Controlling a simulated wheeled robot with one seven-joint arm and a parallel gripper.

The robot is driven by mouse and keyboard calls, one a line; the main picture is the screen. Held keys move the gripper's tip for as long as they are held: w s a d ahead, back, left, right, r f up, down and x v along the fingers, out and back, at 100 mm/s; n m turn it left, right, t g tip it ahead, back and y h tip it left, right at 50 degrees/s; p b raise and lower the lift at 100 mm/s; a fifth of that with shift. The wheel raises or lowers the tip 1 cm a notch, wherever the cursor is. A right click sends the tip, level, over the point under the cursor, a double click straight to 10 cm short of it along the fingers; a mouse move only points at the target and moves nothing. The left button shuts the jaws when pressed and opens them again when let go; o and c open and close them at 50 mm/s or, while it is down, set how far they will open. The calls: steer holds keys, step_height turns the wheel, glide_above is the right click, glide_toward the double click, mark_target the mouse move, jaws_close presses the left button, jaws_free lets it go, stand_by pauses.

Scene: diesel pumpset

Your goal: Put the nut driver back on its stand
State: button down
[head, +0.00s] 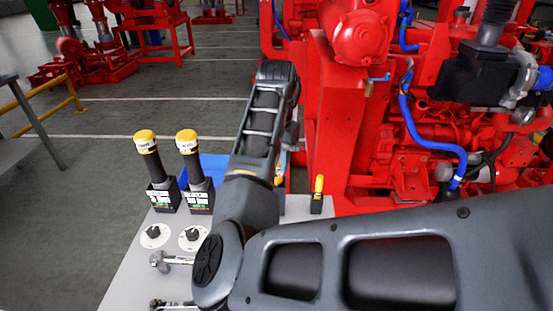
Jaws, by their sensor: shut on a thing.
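My arm crosses the head view from the lower right and bends up in the middle. Its far end points away behind the forearm, and my gripper's fingers are hidden there. A small yellow-orange bit (280,179) shows beside the forearm; I cannot tell what it belongs to. I cannot make out a nut driver for certain. Two black tools with yellow caps, a left one (151,160) and a right one (192,160), stand upright in labelled black stands, the left stand (163,197) and the right stand (200,198), on the grey table (128,278).
A small yellow-handled item (318,187) stands in a black holder near the table's back right. White discs with black knobs (154,235) and metal wrenches (161,261) lie in front of the stands. The red pumpset (335,130) rises close behind the table. A blue piece (213,167) lies behind the stands.

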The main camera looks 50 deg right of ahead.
steer(key=shift+f+b, duration=0.35)
steer(key=shift+f, duration=0.45)
steer(key=c, duration=0.7)
jaws_free()
step_height(320, 180, up, 8)
steer(key=shift+f+p, duration=0.1)
steer(key=shift+p, duration=0.25)
